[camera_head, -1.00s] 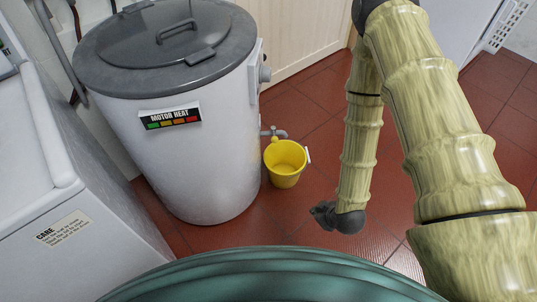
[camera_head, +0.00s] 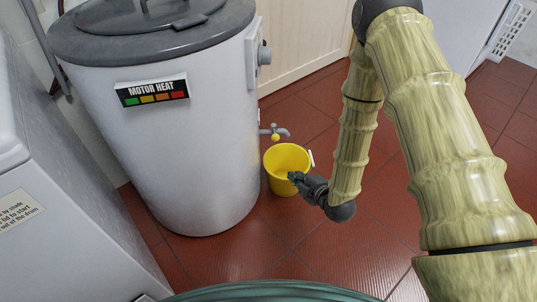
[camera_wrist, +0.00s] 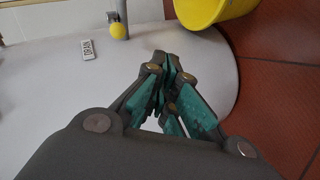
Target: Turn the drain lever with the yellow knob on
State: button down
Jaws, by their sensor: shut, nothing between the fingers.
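The drain lever with its yellow knob (camera_head: 275,137) sits on a grey tap (camera_head: 272,130) low on the right side of the white washing drum (camera_head: 175,140). In the wrist view the yellow knob (camera_wrist: 118,31) shows at the top, beside a small plate marked DRAIN (camera_wrist: 88,49). My gripper (camera_head: 294,178) is at the front of the yellow bucket, below and right of the knob in the head view. In the wrist view my gripper (camera_wrist: 168,62) is shut and empty, pointing toward the drum wall, apart from the knob.
A yellow bucket (camera_head: 287,158) stands on the red tiled floor (camera_head: 330,255) under the tap, close to my gripper. A white machine (camera_head: 50,230) stands at the left. A door (camera_head: 300,40) is behind. Floor at the front is clear.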

jog(key=w+a+n+t+y+b, duration=0.2)
jog(key=w+a+n+y+b, duration=0.1)
jog(key=w+n+b, duration=0.4)
jog(key=shift+w+a+t+y+b, duration=0.15)
jog(key=shift+a+t+y+b, duration=0.2)
jog(key=shift+b, duration=0.55)
jog(key=shift+d, duration=0.1)
jog(key=shift+w, duration=0.1)
jog(key=b+x, duration=0.4)
jog(key=x, duration=0.5)
jog(key=shift+w+a, duration=0.25)
jog(key=shift+w, duration=0.1)
